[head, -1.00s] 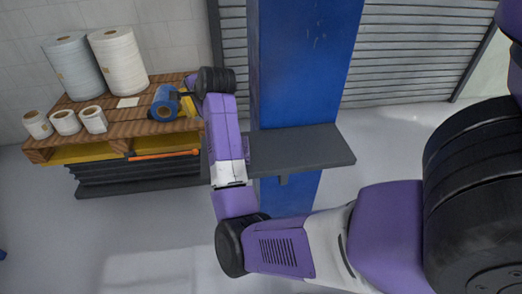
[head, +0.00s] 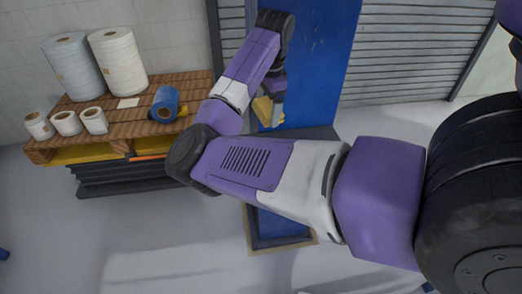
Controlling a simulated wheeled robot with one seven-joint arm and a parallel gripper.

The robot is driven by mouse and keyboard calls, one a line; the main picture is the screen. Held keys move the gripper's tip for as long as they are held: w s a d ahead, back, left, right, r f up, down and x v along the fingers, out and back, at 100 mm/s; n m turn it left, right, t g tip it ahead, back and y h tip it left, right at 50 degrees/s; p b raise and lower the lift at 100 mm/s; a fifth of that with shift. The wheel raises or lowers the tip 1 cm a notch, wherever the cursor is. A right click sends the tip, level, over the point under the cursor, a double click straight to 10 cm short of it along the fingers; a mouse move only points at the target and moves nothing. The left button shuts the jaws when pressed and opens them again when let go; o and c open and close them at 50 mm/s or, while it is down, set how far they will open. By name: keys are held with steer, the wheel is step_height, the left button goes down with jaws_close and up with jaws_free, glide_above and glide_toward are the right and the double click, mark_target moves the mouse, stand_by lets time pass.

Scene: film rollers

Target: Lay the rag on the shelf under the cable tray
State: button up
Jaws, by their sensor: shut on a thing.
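My gripper (head: 273,98) is shut on a yellow rag (head: 264,112) and holds it in front of the blue column (head: 322,70), above the dark grey shelf (head: 318,132). The rag hangs from the fingers, which it partly hides. A gap between the rag and the shelf cannot be judged from this view. My arm covers most of the shelf, and only its back right part shows. No cable tray can be made out in the picture.
At left, a wooden pallet top (head: 135,124) bears two tall white rolls (head: 118,60), several small rolls and a blue roll (head: 165,104). An orange bar (head: 150,157) lies below it. A ribbed shutter (head: 410,50) stands behind the column. Open floor lies in front.

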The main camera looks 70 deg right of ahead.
steer(key=s+r+m+g+y+p, duration=0.1)
steer(key=s+r+m+p, duration=0.15)
steer(key=s+r, duration=0.45)
steer(key=shift+m, duration=0.25)
steer(key=f, duration=0.5)
steer(key=f+b, duration=0.1)
steer(key=f, duration=0.9)
steer(key=shift+s+d+f+b, duration=0.1)
steer(key=shift+d+f+b, duration=0.2)
steer(key=shift+f+b, duration=0.05)
steer(key=shift+f, duration=2.3)
steer(key=o, duration=1.2)
steer(key=shift+r, duration=0.1)
